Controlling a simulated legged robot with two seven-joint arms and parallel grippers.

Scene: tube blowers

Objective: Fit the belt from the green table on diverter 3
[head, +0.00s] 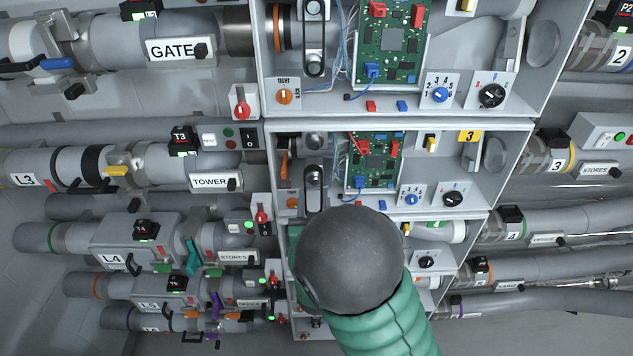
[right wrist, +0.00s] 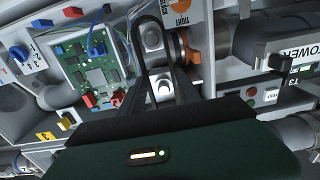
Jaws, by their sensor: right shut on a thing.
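Diverter 3 (head: 430,211) is the open grey box with the yellow number 3 tag (head: 470,137) in the head view. It holds an upper pulley (head: 314,141) and a lower pulley (head: 313,180). In the right wrist view, turned about upside down, my right gripper (right wrist: 163,80) is shut on the black belt (right wrist: 137,45). The belt's far loop frames a pulley (right wrist: 152,39) in that view. I cannot tell whether it is seated or in front. In the head view my arm hides the gripper. My left gripper and the green table are out of view.
A green circuit board (head: 376,162) with wires sits beside the pulleys. An orange tight/slack knob (right wrist: 193,5) is close to the belt. Another diverter box (head: 400,105) is above, with labelled pipes on both sides. My arm covers the boxes below.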

